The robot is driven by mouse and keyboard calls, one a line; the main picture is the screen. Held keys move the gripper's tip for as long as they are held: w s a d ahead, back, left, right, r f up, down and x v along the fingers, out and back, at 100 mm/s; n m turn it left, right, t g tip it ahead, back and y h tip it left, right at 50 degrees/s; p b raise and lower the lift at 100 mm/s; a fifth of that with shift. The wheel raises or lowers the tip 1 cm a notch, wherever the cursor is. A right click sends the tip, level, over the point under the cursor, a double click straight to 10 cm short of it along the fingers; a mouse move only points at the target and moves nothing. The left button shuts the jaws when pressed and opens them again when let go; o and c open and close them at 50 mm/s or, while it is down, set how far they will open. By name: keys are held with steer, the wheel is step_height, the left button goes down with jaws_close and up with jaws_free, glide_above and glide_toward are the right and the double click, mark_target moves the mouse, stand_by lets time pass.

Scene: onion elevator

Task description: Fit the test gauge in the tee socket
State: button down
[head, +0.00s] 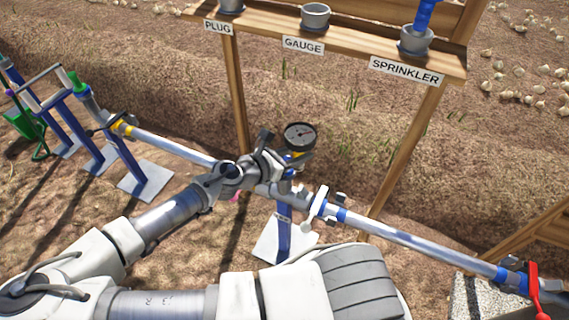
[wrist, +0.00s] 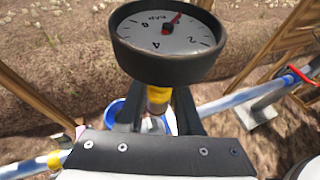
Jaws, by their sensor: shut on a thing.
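The test gauge (head: 300,136) has a round black case, a pale dial and a yellow stem. My gripper (head: 288,160) is shut on it and holds it upright over the pipe line. In the wrist view the gauge (wrist: 165,45) fills the top middle, with its yellow stem (wrist: 158,98) between the fingers. The tee socket (wrist: 116,110) shows partly as a blue-rimmed ring below and behind the fingers. The stem's lower end is hidden, so I cannot tell whether it is in the socket. In the head view my gripper hides most of the tee.
A wooden rack (head: 345,50) stands behind with cups labelled PLUG, GAUGE and SPRINKLER. The gauge cup (head: 315,16) looks empty; a blue sprinkler (head: 424,15) stands in its cup. The pipe (head: 400,236) runs both ways, with a white-handled valve (head: 318,207) near my gripper and a red handle (head: 534,285) at right.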

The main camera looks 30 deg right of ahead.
steer(key=b, duration=0.2)
glide_above(285, 158)
steer(key=s+a, duration=0.1)
steer(key=s, duration=0.1)
step_height(285, 158, down, 4)
steer(key=shift+a+f+b, duration=0.1)
steer(key=shift+f+b, duration=0.65)
steer(key=shift+f, duration=1.1)
steer(key=shift+f, duration=0.2)
steer(key=shift+f, duration=0.15)
steer(key=c, duration=0.6)
jaws_free()
steer(key=shift+s, duration=0.1)
